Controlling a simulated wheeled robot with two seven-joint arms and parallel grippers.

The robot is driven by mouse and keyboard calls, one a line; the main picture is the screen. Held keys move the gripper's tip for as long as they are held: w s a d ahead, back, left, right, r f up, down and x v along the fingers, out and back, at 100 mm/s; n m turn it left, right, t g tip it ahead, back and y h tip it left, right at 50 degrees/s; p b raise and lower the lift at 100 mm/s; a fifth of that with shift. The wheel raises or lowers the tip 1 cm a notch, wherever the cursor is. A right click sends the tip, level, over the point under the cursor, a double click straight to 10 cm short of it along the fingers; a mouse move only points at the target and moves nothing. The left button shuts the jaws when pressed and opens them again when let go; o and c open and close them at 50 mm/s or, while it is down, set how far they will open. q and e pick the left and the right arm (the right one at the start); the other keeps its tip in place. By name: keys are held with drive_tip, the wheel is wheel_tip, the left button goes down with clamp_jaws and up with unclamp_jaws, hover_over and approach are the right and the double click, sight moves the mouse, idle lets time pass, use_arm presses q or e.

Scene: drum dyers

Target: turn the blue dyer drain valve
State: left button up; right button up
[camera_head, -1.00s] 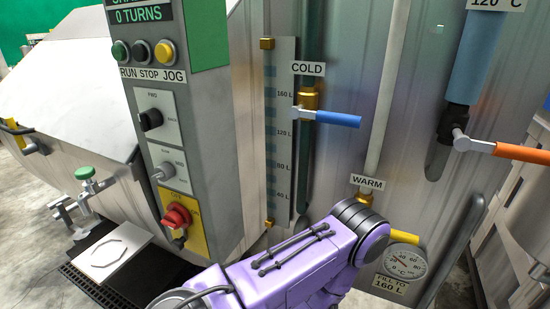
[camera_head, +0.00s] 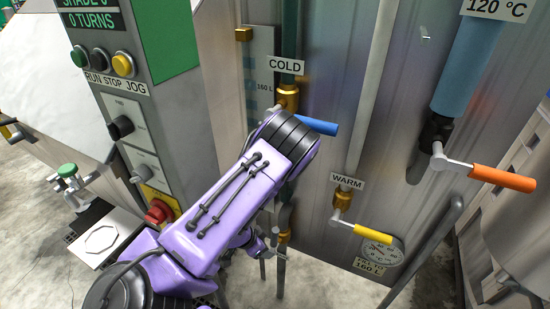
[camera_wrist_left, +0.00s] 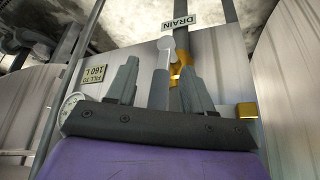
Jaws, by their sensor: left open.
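The drain valve shows in the left wrist view under a DRAIN label (camera_wrist_left: 181,22), with a brass body (camera_wrist_left: 180,62) and a pale grey lever (camera_wrist_left: 166,48). The lever runs down toward my left gripper (camera_wrist_left: 160,78), which is open. Its two grey fingers stand either side of the lever's lower part in the picture; I cannot tell whether they touch it. In the head view the purple left arm reaches down in front of the dyer, its gripper (camera_head: 268,256) low beside a brass fitting (camera_head: 284,237), partly hidden. My right gripper is not in view.
The blue COLD handle (camera_head: 318,126) is close behind my arm. The yellow WARM handle (camera_head: 373,233) and dial gauge (camera_head: 383,251) are to the right, the orange handle (camera_head: 502,178) farther right. The control box (camera_head: 130,110) stands left of the arm.

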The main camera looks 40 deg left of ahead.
sight(275, 237)
use_arm(q)
wheel_tip(275, 237, up, 8)
drive_tip(key=w+m+g+h+p, duration=0.1)
drive_tip(key=w+m+p, duration=0.1)
drive_tip(key=m, duration=0.3)
drive_tip(key=x, duration=0.7)
drive_tip(key=shift+a+f, duration=0.25)
drive_tip(key=shift+a, duration=0.05)
drive_tip(key=shift+g, duration=0.3)
clamp_jaws()
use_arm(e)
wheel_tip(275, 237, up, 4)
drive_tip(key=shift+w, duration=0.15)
